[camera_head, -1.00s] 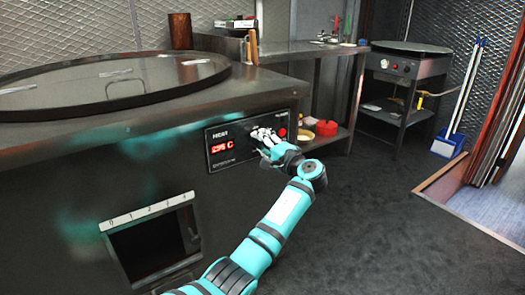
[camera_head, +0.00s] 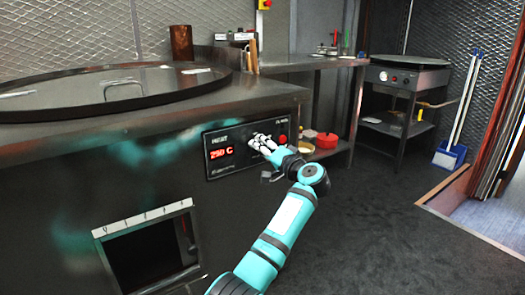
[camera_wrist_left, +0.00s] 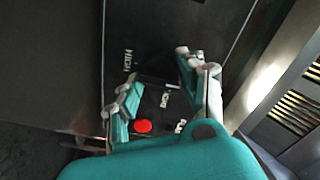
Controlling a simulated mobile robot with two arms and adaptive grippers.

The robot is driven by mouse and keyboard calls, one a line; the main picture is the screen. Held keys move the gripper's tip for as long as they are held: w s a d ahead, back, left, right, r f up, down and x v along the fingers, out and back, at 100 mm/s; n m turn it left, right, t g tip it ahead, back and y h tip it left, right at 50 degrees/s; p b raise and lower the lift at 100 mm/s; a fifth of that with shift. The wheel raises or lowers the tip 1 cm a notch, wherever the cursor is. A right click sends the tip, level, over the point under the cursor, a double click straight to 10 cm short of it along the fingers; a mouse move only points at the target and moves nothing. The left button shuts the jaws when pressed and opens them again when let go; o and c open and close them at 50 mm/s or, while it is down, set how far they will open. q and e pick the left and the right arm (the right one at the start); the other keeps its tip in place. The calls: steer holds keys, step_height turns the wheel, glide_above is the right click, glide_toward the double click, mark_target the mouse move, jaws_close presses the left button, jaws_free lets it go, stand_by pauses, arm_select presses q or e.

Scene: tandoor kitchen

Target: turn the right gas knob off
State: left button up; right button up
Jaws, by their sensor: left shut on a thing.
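The control panel (camera_head: 222,170) is a black plate on the oven front, with a lit red display (camera_head: 221,154) that seems to read 250 C. A red button (camera_head: 283,138) shows at its right end, and also in the wrist view (camera_wrist_left: 143,126). My left gripper (camera_head: 262,143) is at the right half of the panel, its fingers touching it or very close. In the wrist view my left gripper (camera_wrist_left: 160,87) has its fingers on both sides of the dark right gas knob (camera_wrist_left: 158,78), which hardly stands out from the panel. The fingers hide the knob in the head view. My right gripper is out of view.
The oven top holds a large round lid (camera_head: 110,92) with a handle. Below is an open square hatch (camera_head: 150,255). A steel table (camera_head: 310,62) and a red pot (camera_head: 326,140) stand beyond. Floor to the right is clear, up to a blue dustpan (camera_head: 449,156).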

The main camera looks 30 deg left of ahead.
arm_select(q)
steer(key=o, duration=1.2)
steer(key=v, duration=1.2)
